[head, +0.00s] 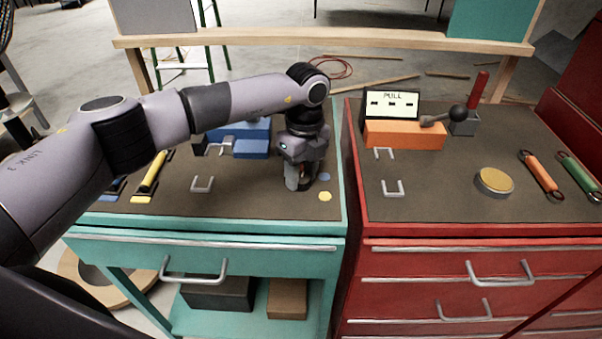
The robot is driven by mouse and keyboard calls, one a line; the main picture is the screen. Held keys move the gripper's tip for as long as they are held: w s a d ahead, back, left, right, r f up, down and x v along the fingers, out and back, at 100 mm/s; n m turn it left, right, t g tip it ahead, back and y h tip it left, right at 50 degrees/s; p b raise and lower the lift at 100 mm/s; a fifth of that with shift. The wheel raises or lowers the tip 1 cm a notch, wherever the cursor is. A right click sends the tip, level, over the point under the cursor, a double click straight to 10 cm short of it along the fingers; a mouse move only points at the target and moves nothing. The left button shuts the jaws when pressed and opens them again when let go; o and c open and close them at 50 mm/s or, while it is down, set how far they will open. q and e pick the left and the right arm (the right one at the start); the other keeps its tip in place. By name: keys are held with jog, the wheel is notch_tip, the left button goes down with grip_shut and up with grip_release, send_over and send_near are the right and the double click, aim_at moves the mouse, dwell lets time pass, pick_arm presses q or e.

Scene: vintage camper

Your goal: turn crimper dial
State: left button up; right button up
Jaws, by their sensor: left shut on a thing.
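My left gripper (299,183) points straight down at the right part of the teal bench's worktop (232,197). Its fingers are shut on the crimper dial, low on the worktop. The dial is mostly hidden behind the fingers and the wrist, so its angle cannot be read. A blue round mark (324,177) and a yellow mark (325,197) lie on the worktop just right of the fingers. My right gripper is not in view.
A blue device (252,148) stands left of the gripper, with a metal handle (202,184) and a yellow-handled tool (154,170) further left.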

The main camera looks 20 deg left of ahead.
pick_arm(q)
jog(key=m+b, duration=0.2)
jog(key=m, duration=0.3)
jog(key=shift+d+m, duration=0.1)
jog(key=shift+m, duration=0.2)
jog(key=m+b, duration=0.2)
jog(key=m, duration=0.3)
jog(key=shift+t, duration=0.3)
jog(key=m+b, duration=0.1)
jog(key=m, duration=0.3)
jog(key=m+b, duration=0.1)
jog(key=m, duration=0.2)
jog(key=shift+d+m, duration=0.1)
jog(key=shift+m, duration=0.2)
jog(key=shift+s+r+m+t+b, duration=0.1)
jog(key=shift+m+t+b, duration=0.25)
jog(key=shift+m, duration=1.45)
jog(key=o, duration=1.1)
jog(key=shift+c, duration=0.2)
